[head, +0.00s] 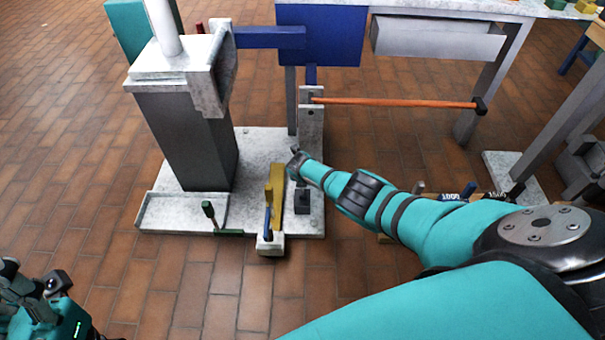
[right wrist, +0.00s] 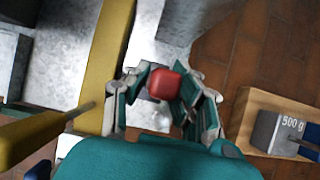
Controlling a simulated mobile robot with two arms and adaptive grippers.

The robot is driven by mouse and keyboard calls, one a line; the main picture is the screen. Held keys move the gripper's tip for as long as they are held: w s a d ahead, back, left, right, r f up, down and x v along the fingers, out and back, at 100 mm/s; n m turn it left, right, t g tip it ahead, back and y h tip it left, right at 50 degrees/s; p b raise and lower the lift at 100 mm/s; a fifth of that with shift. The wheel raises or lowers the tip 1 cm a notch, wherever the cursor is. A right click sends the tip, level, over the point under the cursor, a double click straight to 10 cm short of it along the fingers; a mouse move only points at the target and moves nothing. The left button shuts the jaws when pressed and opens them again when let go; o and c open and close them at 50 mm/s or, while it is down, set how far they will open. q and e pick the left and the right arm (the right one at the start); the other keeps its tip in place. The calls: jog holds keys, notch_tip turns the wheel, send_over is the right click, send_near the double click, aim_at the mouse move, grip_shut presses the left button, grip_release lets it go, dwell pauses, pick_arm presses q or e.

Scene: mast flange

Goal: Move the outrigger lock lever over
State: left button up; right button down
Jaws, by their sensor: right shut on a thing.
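A red knob (right wrist: 163,84) shows between the fingers of my right gripper (right wrist: 158,92) in the right wrist view; I take it for the handle of the outrigger lock lever. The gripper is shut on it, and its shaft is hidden. In the head view my right gripper (head: 297,165) is low over the right side of the pale base plate, beside a yellow bar (head: 277,200); the red knob is hidden there. My left gripper (head: 30,285) is at the lower left, away from the machine; its finger opening is unclear.
A dark block (head: 302,200) is close to my right gripper. An orange rod (head: 395,102) spans behind my arm. A 500 g weight (right wrist: 276,132) lies right in the wrist view.

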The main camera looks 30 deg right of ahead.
jog(key=shift+w+d+r, duration=0.1)
jog(key=shift+w, duration=0.05)
dwell(0.3)
jog(key=c, duration=1.1)
grip_release()
jog(key=shift+r, duration=0.5)
jog(key=v, duration=1.1)
jog(key=shift+s+f, duration=0.15)
jog(key=shift+s, duration=0.05)
